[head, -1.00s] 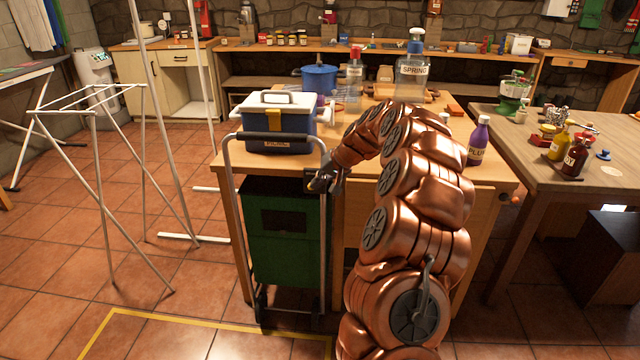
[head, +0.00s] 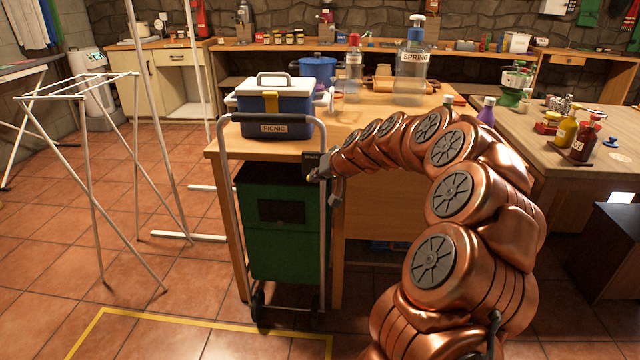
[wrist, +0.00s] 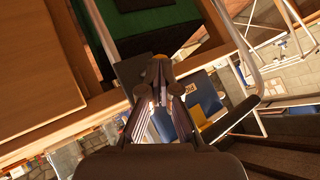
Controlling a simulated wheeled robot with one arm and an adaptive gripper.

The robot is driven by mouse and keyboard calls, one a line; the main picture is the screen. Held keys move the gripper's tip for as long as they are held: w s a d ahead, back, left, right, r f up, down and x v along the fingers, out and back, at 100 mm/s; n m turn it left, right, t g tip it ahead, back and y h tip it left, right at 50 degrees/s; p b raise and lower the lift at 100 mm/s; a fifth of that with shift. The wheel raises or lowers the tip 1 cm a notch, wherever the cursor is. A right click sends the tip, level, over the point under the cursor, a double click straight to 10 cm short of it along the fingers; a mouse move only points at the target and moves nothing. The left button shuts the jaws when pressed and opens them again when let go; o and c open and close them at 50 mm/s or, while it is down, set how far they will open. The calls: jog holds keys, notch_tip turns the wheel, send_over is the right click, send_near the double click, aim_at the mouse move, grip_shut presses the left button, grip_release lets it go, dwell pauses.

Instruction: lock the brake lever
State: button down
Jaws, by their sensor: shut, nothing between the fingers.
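A hand trolley (head: 325,255) with a grey tubular frame carries a green bin (head: 285,240). A small dark plate with faint lettering (head: 311,157) sits at the right upright of the frame. A small yellow tip (head: 310,178) shows just beneath it, probably the end of the brake lever; the rest is hidden by my gripper. My gripper (head: 322,170) is at that upright, its fingers shut with nothing held. In the wrist view, my fingertips (wrist: 158,70) are together, and the yellow-orange tip (wrist: 160,57) shows just beyond them. I cannot tell whether they touch.
A wooden table (head: 350,125) stands behind the trolley, with a blue and white picnic box (head: 275,110) on it. A white drying rack (head: 85,95) stands at left. Yellow tape (head: 200,326) marks the floor in front. A second table (head: 560,150) is at right.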

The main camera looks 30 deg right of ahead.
jog(key=f+t+h+b, duration=0.1)
jog(key=f+b, duration=0.1)
jog(key=b, duration=0.1)
jog(key=shift+s+a+n+t, duration=0.1)
jog(key=shift+s+n+t, duration=0.05)
jog(key=shift+n+t, duration=0.25)
jog(key=shift+r, duration=0.2)
jog(key=shift+r, duration=0.65)
jog(key=shift+s, duration=0.1)
jog(key=s+r, duration=0.2)
jog(key=s, duration=1.1)
jog(key=shift+s+a+r, duration=0.3)
jog(key=shift+r, duration=0.05)
